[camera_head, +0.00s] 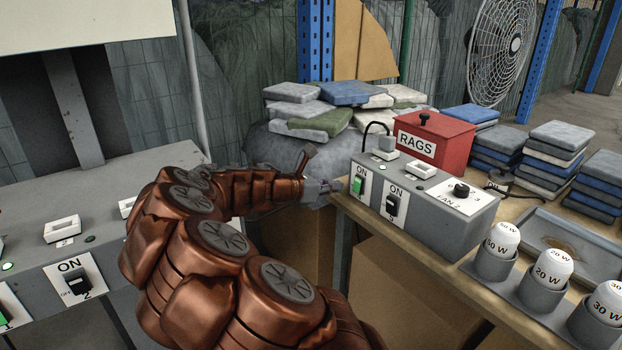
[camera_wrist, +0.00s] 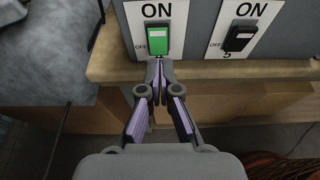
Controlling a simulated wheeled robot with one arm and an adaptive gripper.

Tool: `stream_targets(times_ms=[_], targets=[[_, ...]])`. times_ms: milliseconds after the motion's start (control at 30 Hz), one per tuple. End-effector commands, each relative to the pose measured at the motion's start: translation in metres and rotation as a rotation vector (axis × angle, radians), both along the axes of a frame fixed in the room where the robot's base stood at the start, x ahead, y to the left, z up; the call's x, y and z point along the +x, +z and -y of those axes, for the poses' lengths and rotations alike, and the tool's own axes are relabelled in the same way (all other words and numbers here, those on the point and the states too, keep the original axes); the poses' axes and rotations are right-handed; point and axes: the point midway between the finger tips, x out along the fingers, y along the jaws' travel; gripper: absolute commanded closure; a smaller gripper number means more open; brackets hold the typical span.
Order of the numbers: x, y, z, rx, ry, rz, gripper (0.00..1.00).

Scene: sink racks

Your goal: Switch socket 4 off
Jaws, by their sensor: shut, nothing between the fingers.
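A green rocker switch (camera_head: 358,185) sits on a white ON/OFF plate at the left end of the grey box (camera_head: 455,215) on the wooden bench. It also shows in the wrist view (camera_wrist: 158,38), lit green. The number below it is hidden by my fingers; the neighbouring black switch (camera_wrist: 238,38) is marked 5. My gripper (camera_wrist: 159,68) is shut and empty, its fingertips just below the green switch, at the plate's lower edge. I cannot tell whether they touch it. In the head view my gripper (camera_head: 335,186) is left of the box.
The box also carries a fan knob (camera_head: 461,190) and sockets on top. A red RAGS box (camera_head: 434,140) stands behind it. Several bulbs in grey holders (camera_head: 545,283) stand to the right. Another grey box (camera_head: 95,260) with switches is at left. Folded cloths are piled behind.

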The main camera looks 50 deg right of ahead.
Motion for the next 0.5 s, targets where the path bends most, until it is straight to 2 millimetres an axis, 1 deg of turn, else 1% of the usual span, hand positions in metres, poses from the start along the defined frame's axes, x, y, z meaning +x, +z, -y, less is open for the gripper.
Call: stream_targets(times_ms=[33,100,300,500], targets=[[0.002,0.005,-0.008,0.0,0.003,0.001,1.0],[0.005,0.01,-0.018,0.0,0.003,0.0,1.0],[0.009,0.023,-0.045,0.0,0.001,0.0,1.0],[0.013,0.031,-0.063,0.001,0.002,0.002,1.0]])
